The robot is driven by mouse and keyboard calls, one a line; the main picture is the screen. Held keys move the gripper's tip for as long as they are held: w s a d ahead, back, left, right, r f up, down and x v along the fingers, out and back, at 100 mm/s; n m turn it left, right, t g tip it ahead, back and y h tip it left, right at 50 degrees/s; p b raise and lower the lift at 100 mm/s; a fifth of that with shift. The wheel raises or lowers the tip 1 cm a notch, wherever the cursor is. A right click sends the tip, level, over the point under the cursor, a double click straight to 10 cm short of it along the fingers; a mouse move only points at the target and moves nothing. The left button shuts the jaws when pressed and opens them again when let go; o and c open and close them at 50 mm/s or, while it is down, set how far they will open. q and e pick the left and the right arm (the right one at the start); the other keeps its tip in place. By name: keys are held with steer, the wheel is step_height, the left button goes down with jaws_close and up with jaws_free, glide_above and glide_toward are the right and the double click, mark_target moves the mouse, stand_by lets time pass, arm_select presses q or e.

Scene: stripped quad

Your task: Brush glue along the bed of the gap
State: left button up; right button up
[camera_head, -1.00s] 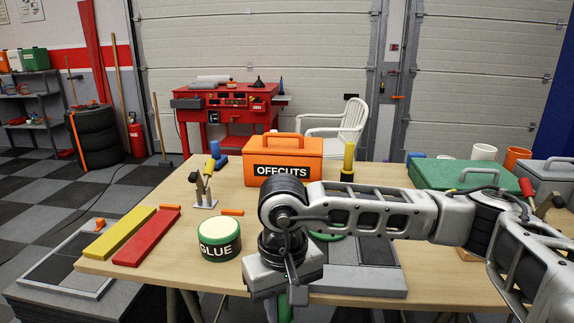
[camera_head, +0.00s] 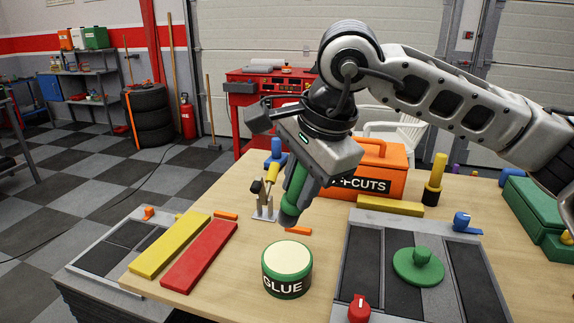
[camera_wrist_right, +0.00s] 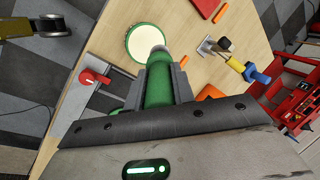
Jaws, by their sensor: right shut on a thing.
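My right gripper (camera_head: 300,178) is shut on a green-handled brush (camera_head: 291,205), which points down and is held above the table. The brush also shows in the right wrist view (camera_wrist_right: 158,88), between the fingers, its greyish end overlapping the glue pot's rim in the picture. The green glue pot (camera_head: 287,284) with a cream top stands below and apart from the brush in the head view. A grey-framed panel (camera_head: 382,255) with dark strips lies at the right; I cannot tell which part is the gap. A green knobbed disc (camera_head: 418,265) sits on it. My left gripper is not in view.
A yellow bar (camera_head: 170,245) and a red bar (camera_head: 199,256) lie left of the pot. A toggle clamp (camera_head: 265,200) stands behind it. The orange offcuts box (camera_head: 385,170) and a green case (camera_head: 528,210) are farther back. Red (camera_head: 359,308) and blue (camera_head: 461,222) knobs edge the panel.

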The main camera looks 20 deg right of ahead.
mark_target(300, 213)
steer(key=shift+w+f, duration=0.1)
steer(key=shift+w, duration=0.1)
steer(key=shift+s+f+b, duration=0.35)
steer(key=shift+f, duration=0.05)
steer(key=shift+s+f, duration=0.1)
steer(key=shift+f, duration=0.25)
steer(key=shift+f+b, duration=1.2)
steer(key=shift+f, duration=0.75)
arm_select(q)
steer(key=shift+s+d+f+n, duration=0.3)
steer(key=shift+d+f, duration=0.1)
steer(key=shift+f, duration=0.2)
arm_select(e)
steer(key=shift+f, duration=0.1)
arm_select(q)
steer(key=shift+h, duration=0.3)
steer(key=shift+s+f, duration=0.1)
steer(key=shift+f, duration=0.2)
arm_select(e)
steer(key=shift+f, duration=0.1)
arm_select(q)
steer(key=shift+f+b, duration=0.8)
steer(key=shift+b, duration=0.15)
arm_select(e)
steer(key=shift+f, duration=0.7)
steer(key=shift+r, duration=0.1)
